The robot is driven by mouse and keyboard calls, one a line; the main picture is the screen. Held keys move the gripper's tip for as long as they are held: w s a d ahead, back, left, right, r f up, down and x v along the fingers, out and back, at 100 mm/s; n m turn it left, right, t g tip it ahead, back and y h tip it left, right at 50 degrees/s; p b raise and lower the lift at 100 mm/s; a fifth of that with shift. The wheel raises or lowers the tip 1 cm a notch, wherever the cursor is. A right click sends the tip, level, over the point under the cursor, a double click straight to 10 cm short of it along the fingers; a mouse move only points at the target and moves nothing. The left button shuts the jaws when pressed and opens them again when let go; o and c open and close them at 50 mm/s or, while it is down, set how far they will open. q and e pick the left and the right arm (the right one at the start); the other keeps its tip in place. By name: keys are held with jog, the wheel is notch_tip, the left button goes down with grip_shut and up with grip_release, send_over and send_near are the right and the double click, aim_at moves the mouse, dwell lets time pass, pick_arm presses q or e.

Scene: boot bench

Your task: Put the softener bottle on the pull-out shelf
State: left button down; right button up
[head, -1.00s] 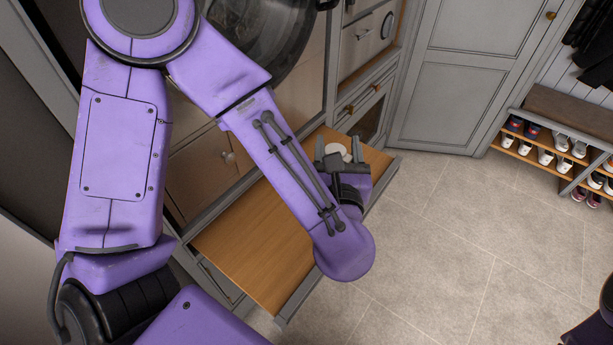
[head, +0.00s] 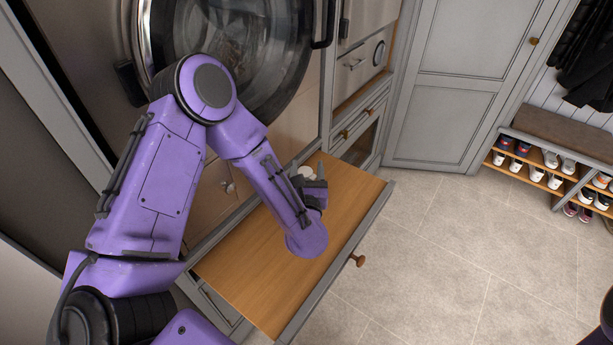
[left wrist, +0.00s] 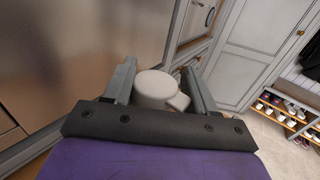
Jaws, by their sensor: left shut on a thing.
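The softener bottle (left wrist: 155,88) shows in the left wrist view as a white, round-topped shape with a small side piece, between the two grey fingers. My left gripper (left wrist: 162,90) is shut on it. In the head view the left gripper (head: 312,180) is over the far part of the pull-out shelf (head: 265,255), with a bit of the white bottle (head: 306,172) beside it. The shelf is a wooden board with a grey frame, pulled out under the washer. The bottle's lower part is hidden, so I cannot tell whether it touches the shelf. My right gripper is not in view.
The washer's round glass door (head: 235,50) is just above and behind the shelf. A grey cabinet door (head: 460,85) stands beyond. A shoe rack (head: 550,165) is at the right. The tiled floor (head: 440,250) is clear, and the near shelf surface is bare.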

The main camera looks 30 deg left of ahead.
pick_arm(q)
notch_tip(320, 180, down, 3)
jog(key=shift+a+f, duration=0.1)
jog(key=shift+a, duration=0.05)
jog(key=shift+w+f, duration=0.15)
jog(key=shift+f, duration=0.05)
jog(key=c, duration=0.8)
grip_release()
jog(key=shift+f, duration=0.15)
jog(key=o, duration=0.5)
jog(key=shift+c, duration=0.2)
